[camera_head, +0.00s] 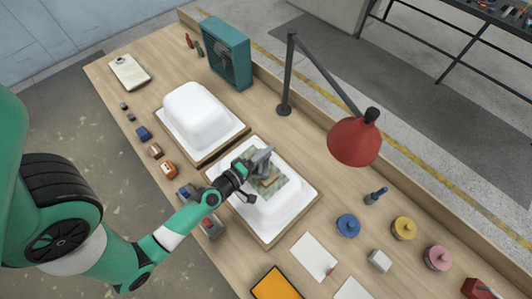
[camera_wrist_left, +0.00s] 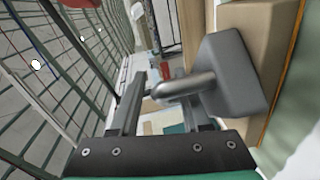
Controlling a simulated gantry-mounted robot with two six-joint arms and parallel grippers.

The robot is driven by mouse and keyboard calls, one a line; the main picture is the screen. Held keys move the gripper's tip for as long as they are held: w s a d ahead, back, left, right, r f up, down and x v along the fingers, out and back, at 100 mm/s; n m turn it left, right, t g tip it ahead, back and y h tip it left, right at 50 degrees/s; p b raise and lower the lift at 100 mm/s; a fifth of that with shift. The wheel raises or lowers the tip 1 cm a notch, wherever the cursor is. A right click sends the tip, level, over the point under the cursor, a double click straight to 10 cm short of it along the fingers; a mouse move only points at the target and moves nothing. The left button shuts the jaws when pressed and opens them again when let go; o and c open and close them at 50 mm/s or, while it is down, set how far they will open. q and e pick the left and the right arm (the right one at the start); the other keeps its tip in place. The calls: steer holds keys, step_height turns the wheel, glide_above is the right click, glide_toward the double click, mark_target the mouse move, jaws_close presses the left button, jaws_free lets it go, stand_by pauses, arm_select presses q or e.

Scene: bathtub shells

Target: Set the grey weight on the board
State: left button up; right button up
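The grey weight (camera_head: 262,158) has a block-like body and a bar handle. It also shows in the left wrist view (camera_wrist_left: 236,75). It is at a wooden board (camera_head: 272,181) lying over a green patterned patch on the nearer white tub shell (camera_head: 287,205). In the left wrist view, the weight's base is against the wooden board (camera_wrist_left: 245,15); whether it bears fully on it cannot be told. My left gripper (camera_wrist_left: 160,82) has its fingers on either side of the handle, with a visible gap beside it, so it looks open. My right gripper is out of view.
A second white shell (camera_head: 193,112) stands farther left. A red-shaded lamp (camera_head: 355,140) arches over the bench at the right. A teal fan box (camera_head: 229,52) stands at the back. Coloured knobbed discs (camera_head: 404,228), white sheets (camera_head: 313,256) and small blocks line the bench.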

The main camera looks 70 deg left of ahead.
arm_select(q)
steer(key=b+v, duration=0.7)
steer(key=v, duration=0.5)
